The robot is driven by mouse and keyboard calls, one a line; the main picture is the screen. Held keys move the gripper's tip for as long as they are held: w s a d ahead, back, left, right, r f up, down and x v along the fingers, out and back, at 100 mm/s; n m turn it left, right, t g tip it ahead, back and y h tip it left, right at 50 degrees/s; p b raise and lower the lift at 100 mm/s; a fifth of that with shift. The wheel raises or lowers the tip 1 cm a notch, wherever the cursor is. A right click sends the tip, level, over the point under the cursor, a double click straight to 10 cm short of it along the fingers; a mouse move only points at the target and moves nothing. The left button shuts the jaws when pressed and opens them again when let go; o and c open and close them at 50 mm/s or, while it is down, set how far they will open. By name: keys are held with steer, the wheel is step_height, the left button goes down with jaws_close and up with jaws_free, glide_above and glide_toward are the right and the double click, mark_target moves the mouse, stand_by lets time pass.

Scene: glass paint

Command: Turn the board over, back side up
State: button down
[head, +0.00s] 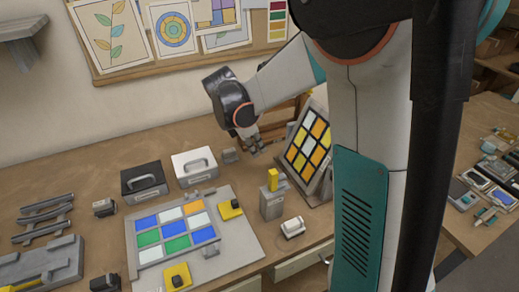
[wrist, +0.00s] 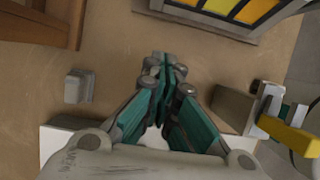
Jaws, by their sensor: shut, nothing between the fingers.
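A grey board (head: 221,250) lies flat on the table, with blue, green, white and orange panes facing up. A second framed panel (head: 307,143) with yellow, orange and white panes leans upright on a stand. Its lower edge and yellow panes show at the top of the wrist view (wrist: 213,8). My gripper (head: 260,147) is above the table behind the flat board, just left of the leaning panel. In the wrist view its fingertips (wrist: 163,68) are together and empty, apart from the panel. The flat board's panes are not in the wrist view.
Black (head: 144,182) and white (head: 194,166) handled boxes stand behind the flat board. A grey block with a yellow top (head: 272,198) stands right of it. Yellow pads (head: 230,209) with dark knobs sit on its edges. Grey racks (head: 42,262) are at left.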

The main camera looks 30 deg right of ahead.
steer(key=b+x, duration=0.2)
steer(key=x, duration=0.5)
steer(key=shift+f, duration=0.15)
steer(key=d, duration=0.1)
steer(key=d+f+b, duration=0.1)
steer(key=d, duration=0.1)
steer(key=shift+s+f, duration=0.1)
steer(key=shift+s, duration=0.05)
steer(key=shift+d+f+b, duration=0.1)
steer(key=shift+d+b, duration=0.25)
steer(key=shift+d+f, duration=0.6)
steer(key=shift+d, duration=0.05)
steer(key=shift+a, duration=0.1)
